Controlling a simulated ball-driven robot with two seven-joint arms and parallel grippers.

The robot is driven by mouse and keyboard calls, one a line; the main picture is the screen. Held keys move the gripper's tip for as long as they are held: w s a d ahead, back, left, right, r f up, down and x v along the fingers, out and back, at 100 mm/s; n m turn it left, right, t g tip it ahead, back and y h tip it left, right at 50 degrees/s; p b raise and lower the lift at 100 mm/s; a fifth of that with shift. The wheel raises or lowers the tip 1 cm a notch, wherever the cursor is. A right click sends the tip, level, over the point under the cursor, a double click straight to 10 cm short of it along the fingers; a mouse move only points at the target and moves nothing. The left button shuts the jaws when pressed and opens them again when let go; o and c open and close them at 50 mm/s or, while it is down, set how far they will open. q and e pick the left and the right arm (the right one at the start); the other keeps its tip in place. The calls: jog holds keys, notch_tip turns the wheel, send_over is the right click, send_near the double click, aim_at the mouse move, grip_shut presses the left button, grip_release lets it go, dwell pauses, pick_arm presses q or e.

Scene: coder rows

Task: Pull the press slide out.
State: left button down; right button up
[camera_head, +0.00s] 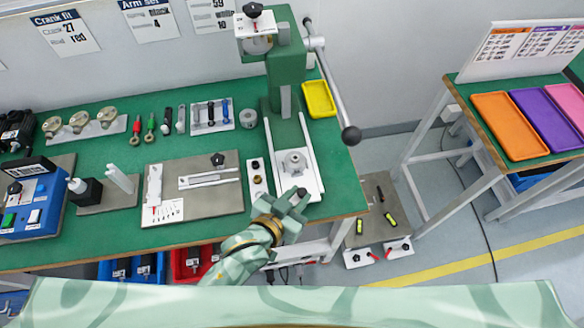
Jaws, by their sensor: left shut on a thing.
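The green arbor press (285,75) stands at the right end of the green bench, with its long lever hanging down to the right. Its press slide (312,183), a pale plate between two light rails, lies in front of the press column. A round grey fixture (294,161) sits on the slide. My left gripper (297,196) is at the slide's front end near the bench's front edge, shut on the slide's front part. The gripper hides the exact grip point. My right gripper is not in view.
A yellow tray (319,98) lies right of the press. A narrow plate with small fittings (257,179) lies close left of the slide. The lever's knob (351,136) overhangs the bench's right edge. A second table (556,150) with coloured trays stands at right.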

pick_arm(q)
jog(key=shift+s+d, duration=0.1)
jog(key=shift+s, duration=0.3)
jog(key=c, duration=1.3)
grip_release()
jog(key=shift+o, duration=0.2)
jog(key=p+v, duration=0.3)
jog(key=v, duration=1.3)
jog(key=shift+s+p, duration=0.15)
jog(key=shift+p, duration=0.15)
